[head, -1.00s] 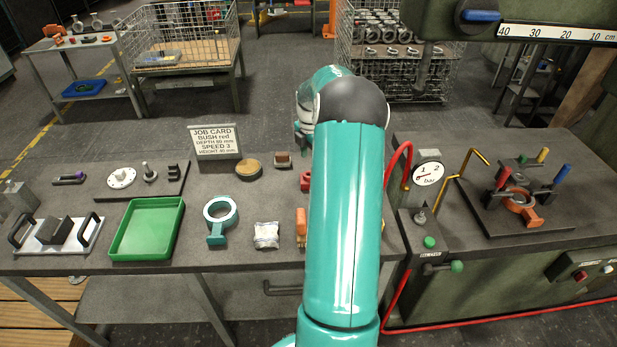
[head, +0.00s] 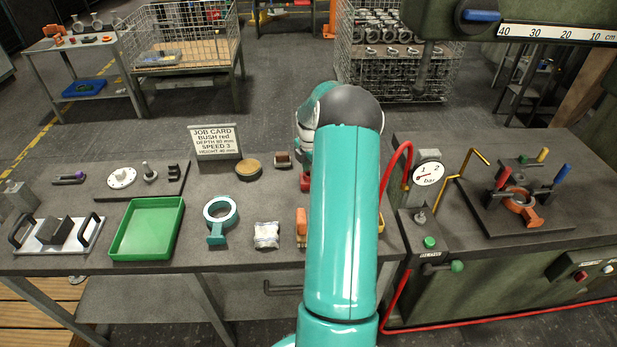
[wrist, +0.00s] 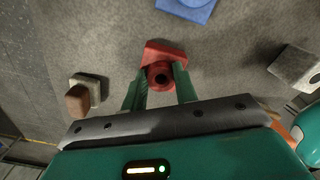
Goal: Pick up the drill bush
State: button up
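The red drill bush (wrist: 160,76) shows in the wrist view with its dark round hole facing me and a wider red part (wrist: 164,52) at its far side. My gripper (wrist: 159,70) is open, with one green finger on each side of the bush. I cannot tell whether either finger touches it. In the head view a small part of the red bush (head: 305,183) shows on the bench below my gripper; my arm hides the rest.
A brown-and-pale block (wrist: 80,97) lies left of my gripper in the wrist view, a grey block (wrist: 296,68) to the right, and a blue item (wrist: 188,8) beyond. In the head view a job card (head: 215,141) reads "BUSH red". A green tray (head: 148,228) stands at left.

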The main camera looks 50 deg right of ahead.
jog(key=shift+c, duration=1)
